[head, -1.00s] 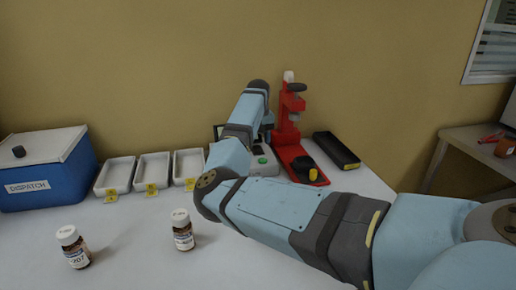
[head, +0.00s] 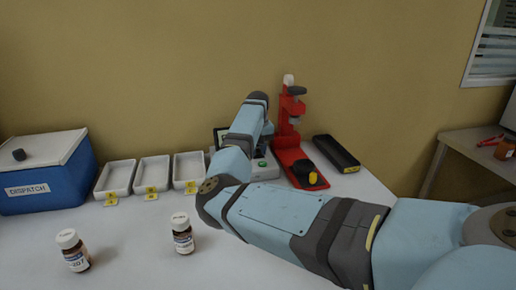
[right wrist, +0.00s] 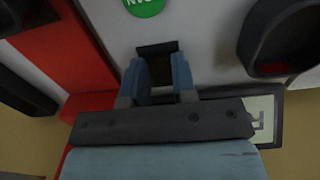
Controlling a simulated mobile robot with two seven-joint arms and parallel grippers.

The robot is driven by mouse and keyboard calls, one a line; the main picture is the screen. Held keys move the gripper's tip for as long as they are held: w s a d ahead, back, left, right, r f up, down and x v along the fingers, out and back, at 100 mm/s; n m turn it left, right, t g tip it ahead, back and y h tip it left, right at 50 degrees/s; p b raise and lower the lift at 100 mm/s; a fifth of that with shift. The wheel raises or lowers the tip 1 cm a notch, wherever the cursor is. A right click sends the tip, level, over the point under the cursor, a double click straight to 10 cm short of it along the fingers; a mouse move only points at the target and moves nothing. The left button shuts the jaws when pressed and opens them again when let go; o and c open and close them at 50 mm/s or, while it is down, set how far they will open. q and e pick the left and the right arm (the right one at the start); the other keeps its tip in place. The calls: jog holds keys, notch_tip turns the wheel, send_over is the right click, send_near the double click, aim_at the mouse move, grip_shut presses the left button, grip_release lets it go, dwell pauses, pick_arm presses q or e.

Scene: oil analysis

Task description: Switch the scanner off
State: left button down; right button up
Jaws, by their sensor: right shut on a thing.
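The scanner (head: 266,172) is a white box with a small screen and a green button, standing at the back of the table and partly hidden by my right arm. In the right wrist view its white top (right wrist: 205,45) fills the middle, with the green button (right wrist: 145,6) at the top edge and a lit screen (right wrist: 262,114) at lower right. My right gripper (right wrist: 161,66) has its two blue fingers at a dark switch (right wrist: 157,48) on the scanner, shut on it. The fingers hide part of the switch. My left gripper is not in view.
A red stand (head: 290,157) is close to the scanner's right, with a black case (head: 336,153) beyond it. Several white trays (head: 153,174) and a blue dispatch box (head: 48,179) stand left. Two brown bottles (head: 183,240) (head: 75,258) are at the front.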

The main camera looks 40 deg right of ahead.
jog(key=r+p, duration=0.1)
jog(key=p, duration=0.2)
jog(key=shift+w+d+g+y, duration=0.1)
jog(key=shift+d+g+y, duration=0.05)
jog(key=shift+g+y, duration=0.2)
jog(key=shift+w+g+p, duration=0.1)
jog(key=shift+g+p, duration=0.45)
jog(key=shift+p, duration=0.65)
jog(key=shift+w+f+y+p, duration=0.1)
jog(key=shift+f+y+p, duration=0.15)
jog(key=shift+y+p, duration=0.15)
jog(key=shift+f+g, duration=0.1)
jog(key=shift+g, duration=0.2)
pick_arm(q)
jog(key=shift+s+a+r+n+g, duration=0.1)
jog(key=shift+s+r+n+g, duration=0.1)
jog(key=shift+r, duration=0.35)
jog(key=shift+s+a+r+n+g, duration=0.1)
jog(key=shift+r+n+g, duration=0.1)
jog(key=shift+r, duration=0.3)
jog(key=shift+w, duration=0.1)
pick_arm(e)
jog(key=o, duration=0.7)
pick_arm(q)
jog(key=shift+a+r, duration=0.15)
pick_arm(e)
jog(key=shift+o, duration=1.1)
